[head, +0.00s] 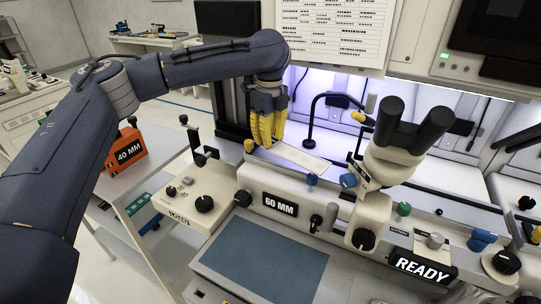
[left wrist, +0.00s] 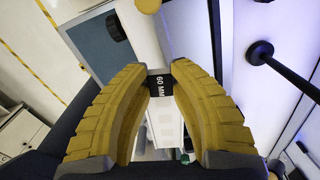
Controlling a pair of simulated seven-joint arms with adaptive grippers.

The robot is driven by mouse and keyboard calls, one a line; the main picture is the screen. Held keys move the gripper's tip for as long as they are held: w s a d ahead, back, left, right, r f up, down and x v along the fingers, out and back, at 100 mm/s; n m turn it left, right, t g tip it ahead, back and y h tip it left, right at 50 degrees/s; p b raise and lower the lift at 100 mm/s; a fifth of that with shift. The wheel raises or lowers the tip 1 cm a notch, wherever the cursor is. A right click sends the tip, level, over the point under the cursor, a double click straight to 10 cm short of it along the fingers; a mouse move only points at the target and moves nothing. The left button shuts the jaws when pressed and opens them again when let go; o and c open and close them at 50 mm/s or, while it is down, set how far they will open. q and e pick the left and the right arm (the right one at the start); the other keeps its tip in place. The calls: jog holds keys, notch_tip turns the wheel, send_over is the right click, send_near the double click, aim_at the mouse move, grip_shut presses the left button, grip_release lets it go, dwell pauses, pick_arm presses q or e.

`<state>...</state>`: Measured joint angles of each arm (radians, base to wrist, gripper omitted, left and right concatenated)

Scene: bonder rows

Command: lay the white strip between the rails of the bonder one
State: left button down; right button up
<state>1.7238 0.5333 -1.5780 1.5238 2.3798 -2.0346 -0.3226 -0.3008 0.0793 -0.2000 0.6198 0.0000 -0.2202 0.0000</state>
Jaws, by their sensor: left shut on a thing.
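My left gripper (head: 266,140), with yellow ridged fingers, is over the back of the nearest bonder (head: 235,210). It is shut on the left end of the pale white strip (head: 302,157), which reaches to the right from the fingertips. The rails are not clearly seen. My right gripper is not in view.
A microscope head (head: 395,150) stands right of the strip. The bonder front carries a 60 MM plate (head: 280,205), knobs and a READY sign (head: 422,268). An orange 40 MM block (head: 127,150) stands on the left cart. A dark lamp arm (head: 312,120) rises behind the strip.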

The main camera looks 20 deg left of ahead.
aim_at(268, 152)
pick_arm(q)
jog(key=w+n, duration=0.1)
jog(key=w, duration=0.1)
jog(key=w+a, duration=0.1)
jog(key=w, duration=0.1)
jog(key=w+a+n, duration=0.1)
jog(key=w, duration=0.1)
jog(key=shift+a+f+n, duration=0.1)
jog(key=shift+f+n, duration=0.05)
jog(key=shift+n, duration=0.15)
jog(key=shift+f, duration=0.15)
jog(key=shift+f, duration=2.25)
jog(key=shift+f, duration=0.15)
jog(key=shift+f, duration=0.75)
jog(key=shift+f, duration=0.4)
jog(key=c, duration=1.1)
grip_release()
jog(key=shift+s, duration=0.1)
